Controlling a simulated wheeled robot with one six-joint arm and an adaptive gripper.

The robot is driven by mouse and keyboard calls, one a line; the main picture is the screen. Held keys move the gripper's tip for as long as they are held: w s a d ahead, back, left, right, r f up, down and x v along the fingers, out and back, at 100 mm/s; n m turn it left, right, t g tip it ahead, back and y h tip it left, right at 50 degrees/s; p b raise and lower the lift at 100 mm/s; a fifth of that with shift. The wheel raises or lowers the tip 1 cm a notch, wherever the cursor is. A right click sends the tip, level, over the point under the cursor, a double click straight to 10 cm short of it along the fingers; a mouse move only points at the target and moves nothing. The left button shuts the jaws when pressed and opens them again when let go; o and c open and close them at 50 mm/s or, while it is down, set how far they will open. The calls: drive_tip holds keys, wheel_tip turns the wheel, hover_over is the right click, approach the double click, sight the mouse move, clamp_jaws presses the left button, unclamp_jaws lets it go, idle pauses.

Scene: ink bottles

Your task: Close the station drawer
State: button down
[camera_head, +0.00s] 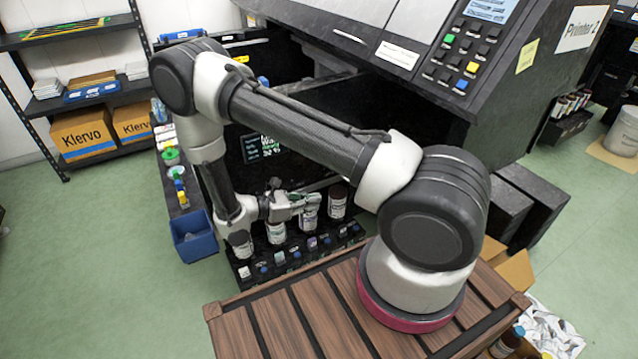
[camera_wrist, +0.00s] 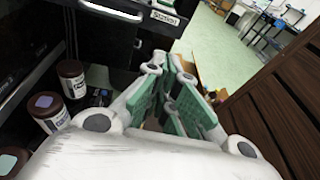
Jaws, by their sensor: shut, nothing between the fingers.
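The station drawer (camera_head: 289,271) is black and stands pulled out from the lower front of the dark printer station, toward me. It holds white-labelled bottles with dark caps, among them a bottle (camera_head: 337,203), and a row of small vials along its front. My gripper (camera_head: 316,199) is shut and empty, low over the drawer among the bottle tops. I cannot tell whether the fingers touch the drawer or a bottle.
My slatted wooden deck lies close in front of the drawer. A blue bin (camera_head: 193,236) hangs at the drawer's left. The printer body (camera_head: 480,90) overhangs above. A cardboard box (camera_head: 512,268) and crumpled paper (camera_head: 550,330) lie at right. Green floor (camera_head: 90,260) is open at left.

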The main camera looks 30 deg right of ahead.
drive_tip(key=w+a+r+t, duration=0.1)
drive_tip(key=w+a+t, duration=0.1)
drive_tip(key=w, duration=0.2)
drive_tip(key=r+x, duration=0.1)
drive_tip(key=x, duration=1.3)
drive_tip(key=shift+n, duration=0.4)
drive_tip(key=shift+w+d, duration=0.1)
drive_tip(key=shift+d, duration=0.1)
